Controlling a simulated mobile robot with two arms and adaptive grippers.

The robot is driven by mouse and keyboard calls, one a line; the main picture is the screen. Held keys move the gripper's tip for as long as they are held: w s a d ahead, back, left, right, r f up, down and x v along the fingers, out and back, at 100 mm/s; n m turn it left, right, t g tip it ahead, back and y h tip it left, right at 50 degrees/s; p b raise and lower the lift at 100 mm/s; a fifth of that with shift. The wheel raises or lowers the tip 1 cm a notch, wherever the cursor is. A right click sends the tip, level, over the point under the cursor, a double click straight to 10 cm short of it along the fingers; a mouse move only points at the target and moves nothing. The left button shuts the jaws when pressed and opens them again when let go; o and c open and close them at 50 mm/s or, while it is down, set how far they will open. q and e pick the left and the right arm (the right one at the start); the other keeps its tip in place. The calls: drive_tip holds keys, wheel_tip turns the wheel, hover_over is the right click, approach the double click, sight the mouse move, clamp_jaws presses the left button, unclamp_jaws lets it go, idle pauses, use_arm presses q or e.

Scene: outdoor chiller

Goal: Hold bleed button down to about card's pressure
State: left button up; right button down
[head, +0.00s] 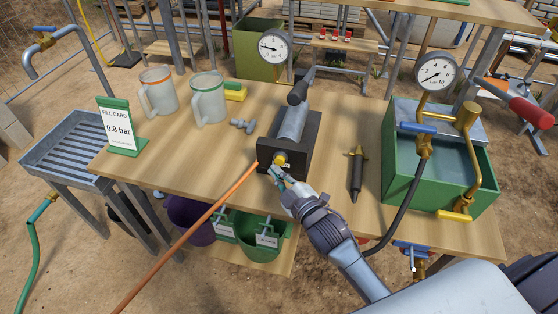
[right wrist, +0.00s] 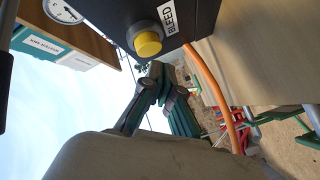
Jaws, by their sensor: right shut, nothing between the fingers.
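The black pump block (head: 290,145) stands on the wooden bench. Its yellow bleed button (head: 280,159) is on the front face; it also shows in the right wrist view (right wrist: 149,43), beside a BLEED label. My right gripper (head: 275,170) is shut and empty, its fingertips (right wrist: 157,70) just in front of the button. I cannot tell whether they touch it. The fill card (head: 119,128) reads 0.8 bar. The round gauge (head: 273,47) above the block has its needle pointing left; its numbers are too small to read surely. My left gripper is out of view.
An orange hose (head: 190,235) runs from the block down to the lower left. Two mugs (head: 208,98) and a grey fitting (head: 243,125) stand left of it. A dark tool (head: 356,173) and a green tank (head: 398,165) with another gauge (head: 436,73) are right.

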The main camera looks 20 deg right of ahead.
drive_tip(key=shift+s+a+p, duration=0.35)
drive_tip(key=shift+s+a, duration=0.4)
drive_tip(key=shift+s, duration=0.3)
drive_tip(key=shift+s+a+p, duration=0.35)
drive_tip(key=shift+s+a, duration=0.35)
drive_tip(key=shift+s, duration=0.35)
